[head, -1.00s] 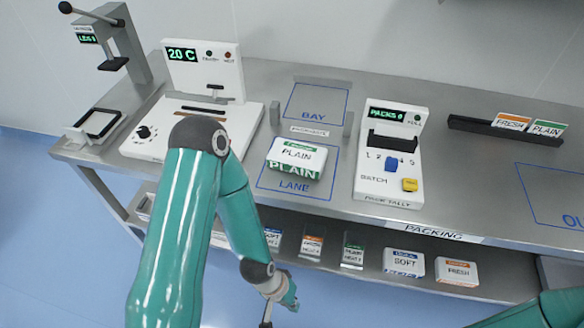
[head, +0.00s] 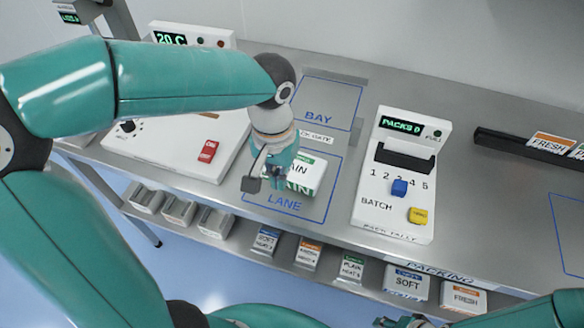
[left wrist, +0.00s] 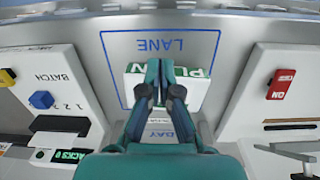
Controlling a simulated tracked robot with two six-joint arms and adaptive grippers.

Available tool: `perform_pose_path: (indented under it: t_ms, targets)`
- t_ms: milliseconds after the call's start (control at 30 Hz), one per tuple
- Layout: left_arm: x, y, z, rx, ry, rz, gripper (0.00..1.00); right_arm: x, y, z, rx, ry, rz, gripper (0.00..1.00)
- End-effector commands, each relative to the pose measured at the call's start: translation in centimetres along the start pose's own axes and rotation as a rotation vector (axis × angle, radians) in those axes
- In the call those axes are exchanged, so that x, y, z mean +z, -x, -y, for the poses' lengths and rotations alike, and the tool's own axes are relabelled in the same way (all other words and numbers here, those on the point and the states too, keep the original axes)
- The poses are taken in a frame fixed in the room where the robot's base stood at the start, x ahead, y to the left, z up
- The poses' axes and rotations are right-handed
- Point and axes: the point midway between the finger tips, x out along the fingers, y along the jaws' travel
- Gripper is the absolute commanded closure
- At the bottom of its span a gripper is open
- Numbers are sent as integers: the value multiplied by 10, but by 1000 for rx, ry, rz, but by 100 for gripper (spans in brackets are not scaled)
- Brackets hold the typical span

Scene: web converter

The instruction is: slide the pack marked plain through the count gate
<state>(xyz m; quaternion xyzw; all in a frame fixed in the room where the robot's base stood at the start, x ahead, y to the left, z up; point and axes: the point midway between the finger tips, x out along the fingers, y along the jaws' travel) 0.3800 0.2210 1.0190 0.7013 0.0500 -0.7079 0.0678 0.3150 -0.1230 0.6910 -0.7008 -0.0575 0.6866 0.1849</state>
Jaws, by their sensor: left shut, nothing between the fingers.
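The white pack marked PLAIN (head: 308,172), with green lettering, lies inside the blue LANE outline (head: 322,218) on the bench. My left gripper hides its left part in the head view. The gate label (head: 318,138) lies between LANE and the BAY outline (head: 330,122). My left gripper (head: 264,184) is shut and empty, pointing down at the pack's left side. In the left wrist view, its closed fingers (left wrist: 158,84) overlap the pack (left wrist: 196,90); contact cannot be told. Part of my right arm shows at the bottom edge; its gripper's state is unclear.
The pack tally (head: 395,180) stands right of the lane, reading PACKS 0. A white machine with a red switch (head: 208,151) stands left. A dark rack with cards (head: 550,142) is further right. Several packs sit on the lower shelf. BAY is empty.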

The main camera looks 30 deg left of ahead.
Motion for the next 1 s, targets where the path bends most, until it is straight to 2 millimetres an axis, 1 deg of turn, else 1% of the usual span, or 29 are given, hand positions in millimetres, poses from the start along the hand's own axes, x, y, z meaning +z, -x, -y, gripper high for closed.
perform_pose_path:
  t_ms: [33,100,167,267,367,700,733,767,833,1000]
  targets:
    - [3,9,5,-11,10,-7,100,1,-1,0,0,0,2,60]
    - [6,13,9,-23,22,-7,100,1,-1,0,0,0,2,60]
    - [8,12,12,-27,27,-5,100,1,0,0,0,0,3,60]
    - [8,1,13,-28,31,-2,100,1,0,0,0,0,3,60]
    - [9,-15,14,-29,32,1,100,1,0,0,0,0,3,60]
    - [10,-84,17,-27,34,3,100,1,0,0,0,0,2,60]
    - [7,-85,16,-26,34,0,100,1,2,0,0,0,2,60]
    - [-1,-81,16,-26,35,-2,100,1,6,2,0,0,2,60]
    - [-12,-81,17,-26,36,-2,100,1,10,4,0,0,2,60]
    - [-27,-82,18,-25,35,-2,100,1,15,5,0,0,2,60]
